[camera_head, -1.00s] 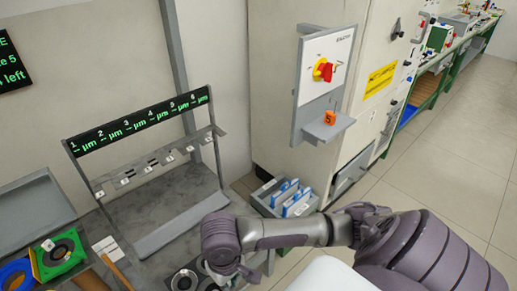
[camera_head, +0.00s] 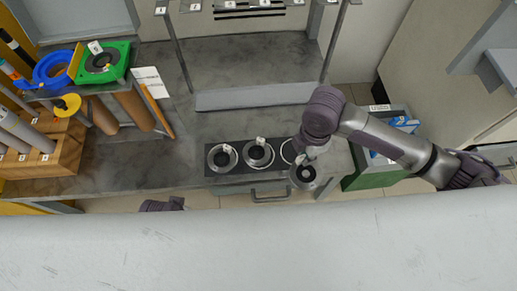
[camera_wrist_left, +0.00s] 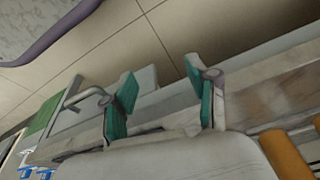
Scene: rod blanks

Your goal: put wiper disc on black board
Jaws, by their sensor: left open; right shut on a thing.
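The black board (camera_head: 240,169) lies on the grey bench near its front edge. Two round discs with dark centres, a left one (camera_head: 222,157) and a middle one (camera_head: 258,153), sit on it, each with a small white tag. A white ring outline shows at its right end, partly hidden by my right arm. My right gripper (camera_head: 308,161) is shut on a wiper disc (camera_head: 304,175), held beside the board's right end, near the bench front edge. My left gripper (camera_wrist_left: 165,98) is open and empty in the left wrist view, its teal pads apart.
A green bin (camera_head: 362,178) with blue items stands right of the bench. Left are a green square holder (camera_head: 103,62), a blue ring (camera_head: 52,69) and a wooden rack (camera_head: 45,160) of rods. A drawer handle (camera_head: 270,195) juts below the board. The bench middle is clear.

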